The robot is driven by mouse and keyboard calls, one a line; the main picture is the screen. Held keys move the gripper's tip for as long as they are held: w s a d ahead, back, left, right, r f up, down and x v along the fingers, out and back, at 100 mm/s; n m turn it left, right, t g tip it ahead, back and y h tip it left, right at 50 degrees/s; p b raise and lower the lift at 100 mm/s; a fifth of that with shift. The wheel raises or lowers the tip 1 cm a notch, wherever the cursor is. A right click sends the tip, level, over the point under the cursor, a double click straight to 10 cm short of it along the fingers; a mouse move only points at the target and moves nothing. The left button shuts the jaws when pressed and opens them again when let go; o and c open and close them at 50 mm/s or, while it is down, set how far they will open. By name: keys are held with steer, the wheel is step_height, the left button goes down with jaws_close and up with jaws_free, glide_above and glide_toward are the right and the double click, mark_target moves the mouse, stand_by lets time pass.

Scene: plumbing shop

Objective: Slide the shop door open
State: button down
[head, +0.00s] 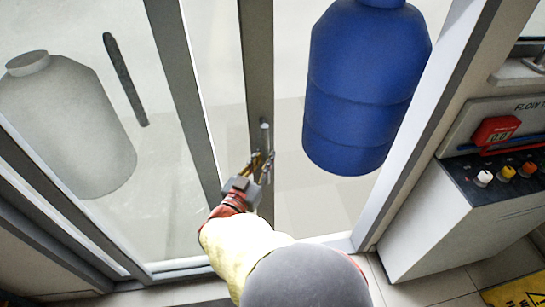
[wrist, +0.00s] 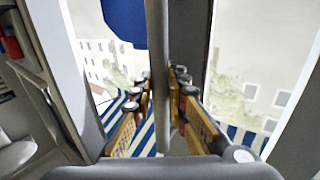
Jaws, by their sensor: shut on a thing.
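The shop door is glass in grey frames; its grey upright stile (head: 257,60) stands near the middle of the head view. A slim vertical handle bar (head: 265,134) is on this stile. My gripper (head: 262,166) is at the handle's lower part, its fingers on either side of it. In the wrist view, the handle bar (wrist: 157,65) runs upright between the two fingers of my gripper (wrist: 165,100), which is shut on it. Another grey stile (head: 183,85) stands to the left, with a light strip between the two. I cannot tell whether that strip is glass or a gap.
A blue bottle shape (head: 365,90) shows on the right pane and a grey one (head: 65,125) on the left pane. A dark bar (head: 125,80) is on the left pane. A bench with knobs (head: 470,195) and a red device (head: 495,130) stands close on the right.

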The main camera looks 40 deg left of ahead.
mark_target(262, 132)
steer(key=shift+a+r, duration=0.15)
steer(key=shift+r, duration=0.05)
steer(key=c, duration=1.7)
jaws_free()
steer(key=shift+f, duration=0.15)
steer(key=shift+c, duration=0.2)
step_height(262, 132, up, 10)
steer(key=shift+r, duration=0.15)
